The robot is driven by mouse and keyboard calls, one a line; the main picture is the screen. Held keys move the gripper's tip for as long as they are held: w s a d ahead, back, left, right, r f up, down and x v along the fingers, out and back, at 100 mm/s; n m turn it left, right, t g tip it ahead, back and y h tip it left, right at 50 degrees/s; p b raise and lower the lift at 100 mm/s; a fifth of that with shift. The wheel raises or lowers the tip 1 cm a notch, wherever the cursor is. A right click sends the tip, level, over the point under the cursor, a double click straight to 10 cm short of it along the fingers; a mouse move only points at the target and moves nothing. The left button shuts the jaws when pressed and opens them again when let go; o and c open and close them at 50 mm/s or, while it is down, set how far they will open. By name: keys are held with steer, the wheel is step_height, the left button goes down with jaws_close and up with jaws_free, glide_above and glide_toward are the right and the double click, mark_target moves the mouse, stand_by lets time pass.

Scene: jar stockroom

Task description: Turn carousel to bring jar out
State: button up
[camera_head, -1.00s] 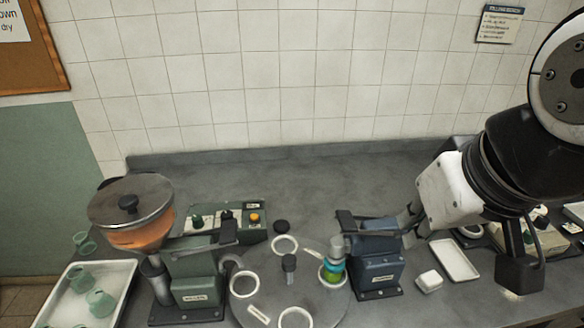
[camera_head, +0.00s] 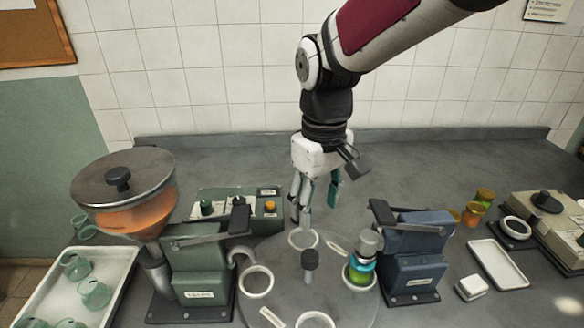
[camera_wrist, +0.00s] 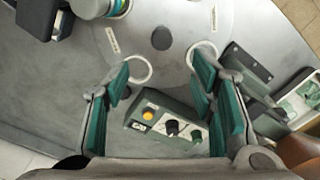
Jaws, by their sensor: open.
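The carousel (camera_head: 285,293) is a grey round disc with several white rings and a dark knob (camera_head: 309,262) on a post at its centre. A jar (camera_head: 361,272) with green contents and a teal band sits in the right-hand ring, under the head of the blue machine (camera_head: 413,262). The wrist view shows the jar only partly, at its top edge. My gripper (camera_head: 316,204) points down over the carousel's back edge, near the back ring (camera_head: 303,239). Its teal-padded fingers are apart and empty; it appears clear of the knob and jar.
A green machine (camera_head: 197,268) with an orange-filled hopper (camera_head: 134,213) stands left of the carousel. A control box (camera_head: 228,199) is behind it, and shows between my fingers in the wrist view (camera_wrist: 166,121). Lidded jars (camera_head: 474,212) and a white tray (camera_head: 501,265) are at right.

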mark_target(310, 255)
steer(key=f, duration=1.4)
steer(key=shift+w+a+f, duration=0.25)
steer(key=shift+a+f, duration=0.1)
steer(key=shift+c, duration=0.6)
jaws_close()
